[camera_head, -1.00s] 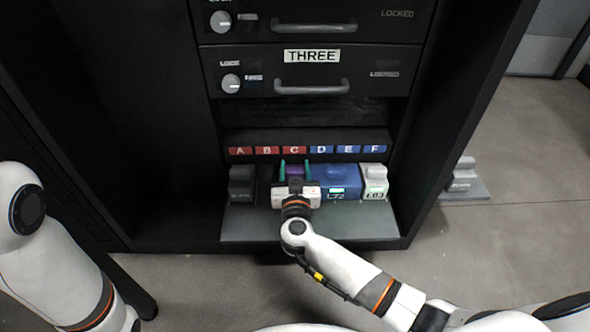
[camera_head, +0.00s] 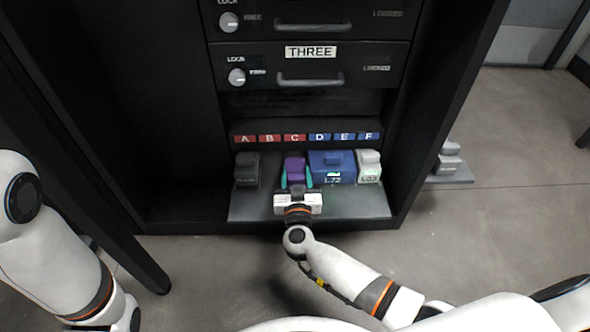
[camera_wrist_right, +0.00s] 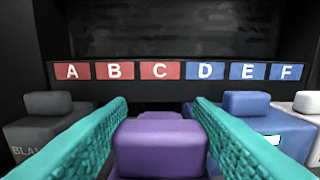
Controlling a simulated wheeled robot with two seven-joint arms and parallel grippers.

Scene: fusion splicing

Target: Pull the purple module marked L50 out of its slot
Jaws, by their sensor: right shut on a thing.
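The purple module (camera_head: 294,168) sits below the label C, between a dark module and a blue one; its L50 marking cannot be read. In the right wrist view its raised purple grip (camera_wrist_right: 160,146) lies between the two teal fingers. My right gripper (camera_head: 297,181) is shut on this module, reaching in from the front over the grey shelf (camera_head: 350,206). My left arm shows at the left edge of the head view, but its gripper is out of view.
The blue module (camera_head: 332,167) marked L72 stands close on the right, then a pale module (camera_head: 369,166) marked L03. A dark blank module (camera_head: 247,169) stands to the left with a gap. The label strip (camera_head: 307,137) runs behind. Cabinet walls flank the shelf.

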